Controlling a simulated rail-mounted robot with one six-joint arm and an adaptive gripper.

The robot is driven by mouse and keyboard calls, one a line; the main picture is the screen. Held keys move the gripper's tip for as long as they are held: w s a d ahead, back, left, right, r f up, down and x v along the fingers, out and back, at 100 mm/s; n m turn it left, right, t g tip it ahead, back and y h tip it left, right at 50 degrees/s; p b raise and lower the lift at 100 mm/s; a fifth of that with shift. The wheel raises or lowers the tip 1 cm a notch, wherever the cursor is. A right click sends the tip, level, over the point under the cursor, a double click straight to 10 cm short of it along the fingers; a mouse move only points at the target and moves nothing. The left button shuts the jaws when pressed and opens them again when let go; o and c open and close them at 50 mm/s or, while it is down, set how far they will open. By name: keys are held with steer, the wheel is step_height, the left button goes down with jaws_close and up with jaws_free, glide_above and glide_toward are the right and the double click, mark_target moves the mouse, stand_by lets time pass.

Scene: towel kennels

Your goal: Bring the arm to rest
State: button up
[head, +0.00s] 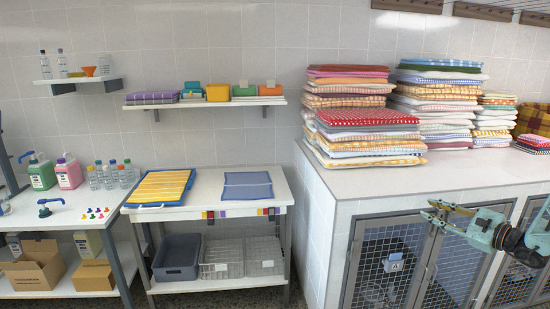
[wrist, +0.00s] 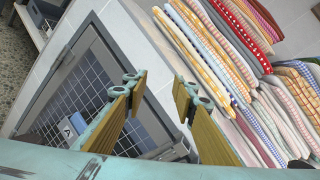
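My gripper (head: 436,211) is at the right of the head view, in front of the wire-mesh kennel doors and just below the edge of the white counter (head: 475,176). In the wrist view my gripper (wrist: 157,90) has its two yellow-lined fingers apart with nothing between them. A kennel door (wrist: 98,85) and the counter's side show beyond the fingers. Part of my arm is cut off by the right edge of the head view.
Stacked folded towels (head: 365,120) stand on the counter, with more stacks (head: 437,105) beside them. A white table (head: 212,193) holds a yellow striped towel (head: 160,187) and a blue cloth (head: 247,185). Bottles (head: 68,172) stand on the left bench. The counter's front strip is clear.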

steer(key=s+a+r+n+g+y, duration=0.1)
steer(key=s+a+r+n+g, duration=0.3)
steer(key=a, duration=0.6)
steer(key=s+a+r+n+g+y, duration=0.15)
steer(key=s+a+r, duration=0.25)
steer(key=a+r, duration=0.45)
steer(key=s+a+r+n+g+y, duration=0.1)
steer(key=s+a+r+n+g, duration=0.25)
steer(key=a, duration=0.85)
steer(key=s+a+r+n+g+h, duration=0.15)
steer(key=s+a+r, duration=0.25)
steer(key=s+a, duration=0.55)
steer(key=s+a+r+n+g+h, duration=0.1)
steer(key=s+a+n+h, duration=0.15)
steer(key=s, duration=0.85)
steer(key=s+a+r+n+g+h, duration=0.2)
steer(key=s+a+n, duration=0.2)
steer(key=s, duration=0.6)
steer(key=s+d+n+t+h, duration=0.1)
steer(key=s+d+n+h, duration=0.1)
steer(key=s, duration=0.8)
steer(key=s+d+n+t+h, duration=0.1)
steer(key=s+d+n+h, duration=0.2)
steer(key=s, duration=0.7)
steer(key=shift+f+t, duration=0.15)
steer(key=shift+t, duration=0.2)
